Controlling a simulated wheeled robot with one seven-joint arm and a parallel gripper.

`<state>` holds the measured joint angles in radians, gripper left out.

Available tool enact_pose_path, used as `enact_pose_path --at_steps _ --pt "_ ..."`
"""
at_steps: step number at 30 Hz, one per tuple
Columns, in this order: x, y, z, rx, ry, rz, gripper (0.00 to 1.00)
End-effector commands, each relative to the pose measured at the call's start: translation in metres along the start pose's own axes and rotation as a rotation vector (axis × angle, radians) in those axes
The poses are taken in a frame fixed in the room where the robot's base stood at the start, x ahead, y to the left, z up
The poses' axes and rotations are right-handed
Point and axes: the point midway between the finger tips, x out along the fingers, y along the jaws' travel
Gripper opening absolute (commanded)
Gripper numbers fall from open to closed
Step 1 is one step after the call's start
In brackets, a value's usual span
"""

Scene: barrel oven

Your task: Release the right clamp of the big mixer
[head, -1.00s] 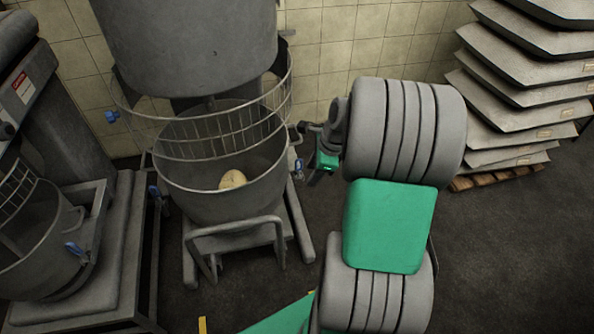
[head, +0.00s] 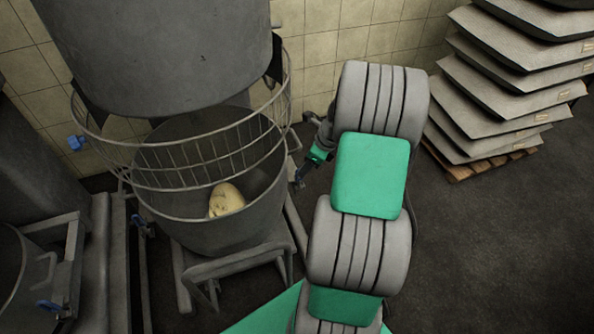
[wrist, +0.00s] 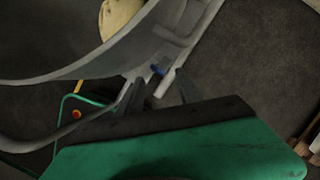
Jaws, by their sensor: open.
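The big mixer (head: 155,55) stands at the left of the head view, with its bowl (head: 215,237) and wire guard (head: 205,160) below the head. The right clamp is a small blue lever at the bowl's right side; in the wrist view the blue clamp (wrist: 158,70) shows just past my fingertips, roughly between them. My gripper (wrist: 160,88) is open and empty, with one finger on each side of the clamp's line. In the head view my gripper (head: 301,177) is small and dark beside the bowl's right rim. Whether a finger touches the clamp I cannot tell.
A pale dough lump (head: 226,199) lies in the bowl. Another blue handle (head: 138,221) is at the bowl's left. A smaller mixer's bowl (head: 20,285) stands at lower left. The floor between is clear.

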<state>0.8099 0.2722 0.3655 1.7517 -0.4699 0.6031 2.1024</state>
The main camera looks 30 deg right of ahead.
Motion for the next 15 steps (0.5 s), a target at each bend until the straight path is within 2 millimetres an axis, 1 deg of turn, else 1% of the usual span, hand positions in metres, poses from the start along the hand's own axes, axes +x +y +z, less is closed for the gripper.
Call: enact_pose_path --at_steps 1,3,6,10,15 --pt "0.015 0.002 0.000 -0.004 0.001 0.006 0.43" --pt "0.030 0.003 0.001 -0.007 0.002 0.006 0.43" --pt "0.046 0.003 0.002 -0.008 0.001 0.005 0.43" --pt "0.056 0.002 0.002 -0.006 0.000 0.002 0.43" --pt "0.057 0.001 0.002 -0.005 0.000 0.001 0.43"
